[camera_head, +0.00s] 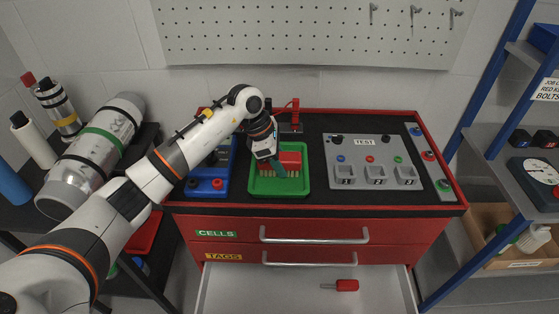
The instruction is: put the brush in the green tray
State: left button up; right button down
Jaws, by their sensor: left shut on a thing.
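The green tray (304,190) lies on the black top of the red cabinet. The brush (292,161), a red block with a row of tan bristles along its lower edge, is inside the tray's outline. My left gripper (277,168) reaches in from the left, pointing down over the tray, and is shut on the brush. Part of the brush is hidden behind the gripper. I cannot tell whether the bristles touch the tray floor. My right gripper is not in view.
Below, an open drawer (250,290) holds a red-handled tool (346,285). A blue-framed shelf is at the right.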

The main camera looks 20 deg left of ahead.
pick_arm(q)
jog(key=o, duration=1)
jog(key=shift+r, duration=0.15)
jog(key=v, duration=1.2)
jog(key=shift+a+b, duration=0.1)
jog(key=shift+b, duration=0.3)
